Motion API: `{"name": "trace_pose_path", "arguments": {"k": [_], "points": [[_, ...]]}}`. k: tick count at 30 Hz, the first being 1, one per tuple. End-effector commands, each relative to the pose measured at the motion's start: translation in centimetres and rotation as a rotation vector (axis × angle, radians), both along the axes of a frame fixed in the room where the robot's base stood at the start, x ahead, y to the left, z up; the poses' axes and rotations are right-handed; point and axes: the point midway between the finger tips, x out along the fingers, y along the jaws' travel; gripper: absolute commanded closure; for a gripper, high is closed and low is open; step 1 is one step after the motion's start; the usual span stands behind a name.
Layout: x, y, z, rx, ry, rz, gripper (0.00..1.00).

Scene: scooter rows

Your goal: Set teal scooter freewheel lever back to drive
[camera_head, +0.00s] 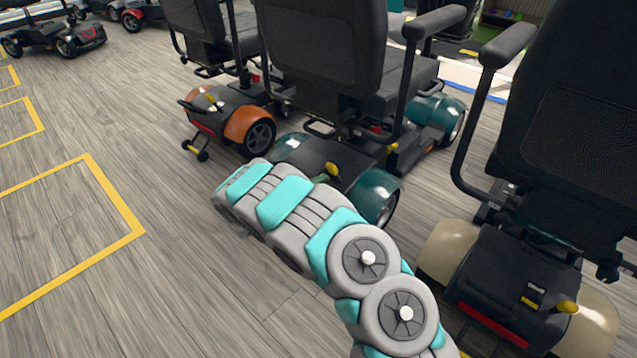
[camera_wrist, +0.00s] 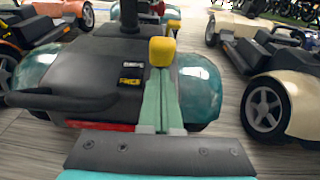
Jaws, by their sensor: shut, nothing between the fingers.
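The teal scooter (camera_head: 377,198) stands in the middle of the head view, with a black seat above its dark rear cover. In the wrist view its rear cover and teal fenders (camera_wrist: 200,88) fill the middle. Its freewheel lever has a yellow knob (camera_wrist: 162,51), which also shows small in the head view (camera_head: 331,168). My gripper (camera_wrist: 160,78) has its pale green fingers shut together and empty. The fingertips lie right below the knob in the picture. I cannot tell whether they touch it. The lever's stem is hidden behind the fingers. In the head view my arm covers part of the scooter's rear.
A cream scooter (camera_head: 450,246) with its own yellow lever knob (camera_head: 567,307) stands close on the right. An orange scooter (camera_head: 250,124) stands on the left. A black bar (camera_wrist: 60,101) crosses the left of the wrist view. Grey floor with yellow markings lies open at left.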

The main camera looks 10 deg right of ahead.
Motion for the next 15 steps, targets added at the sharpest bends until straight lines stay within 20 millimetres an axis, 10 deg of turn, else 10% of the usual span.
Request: {"name": "trace_pose_path", "arguments": {"k": [15], "points": [[1.1, -1.4, 1.9, 0.151, 0.122, -0.001, 1.00]]}}
